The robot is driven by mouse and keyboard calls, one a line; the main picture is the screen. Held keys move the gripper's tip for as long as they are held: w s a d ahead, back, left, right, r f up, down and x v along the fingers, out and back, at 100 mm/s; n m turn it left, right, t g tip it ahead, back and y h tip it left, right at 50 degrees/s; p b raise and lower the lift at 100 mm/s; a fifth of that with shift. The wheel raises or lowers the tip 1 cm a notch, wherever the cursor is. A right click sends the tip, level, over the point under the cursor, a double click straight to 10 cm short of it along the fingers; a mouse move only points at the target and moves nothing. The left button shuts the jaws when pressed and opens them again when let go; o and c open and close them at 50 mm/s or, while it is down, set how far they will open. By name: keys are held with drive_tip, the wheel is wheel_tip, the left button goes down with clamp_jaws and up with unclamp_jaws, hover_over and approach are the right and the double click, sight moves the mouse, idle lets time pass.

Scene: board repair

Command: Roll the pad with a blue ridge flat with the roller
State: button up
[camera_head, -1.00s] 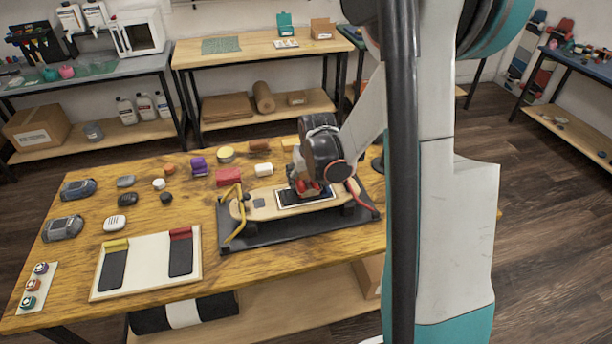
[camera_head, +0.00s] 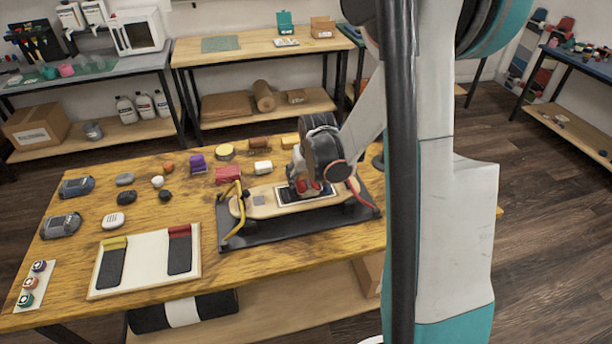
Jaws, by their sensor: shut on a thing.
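A light wooden skateboard deck (camera_head: 262,207) lies on a black mat (camera_head: 250,240) on the wooden table. A dark pad (camera_head: 320,193) in a pale outline lies on the deck; no blue ridge shows, as my gripper covers part of it. My gripper (camera_head: 310,189) points down over the pad, with red parts at its fingers. It is shut on what appears to be the roller, which is mostly hidden; I cannot tell whether it touches the pad. A white tray (camera_head: 146,264) at the left holds one pad with a yellow ridge (camera_head: 111,266) and one with a red ridge (camera_head: 180,253).
Yellow bent bars (camera_head: 238,215) stand at the deck's left end, and a red one (camera_head: 362,194) at its right. Several small blocks and stones lie behind and left of the mat. A card with round coloured pieces (camera_head: 32,286) is at the front left. Dark sanders (camera_head: 62,225) stand at the left edge.

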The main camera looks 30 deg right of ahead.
drive_tip(key=shift+w+a, duration=0.25)
drive_tip(key=shift+a, duration=0.5)
drive_tip(key=shift+w+a, duration=0.2)
drive_tip(key=shift+a, duration=0.55)
drive_tip(key=shift+a, duration=0.15)
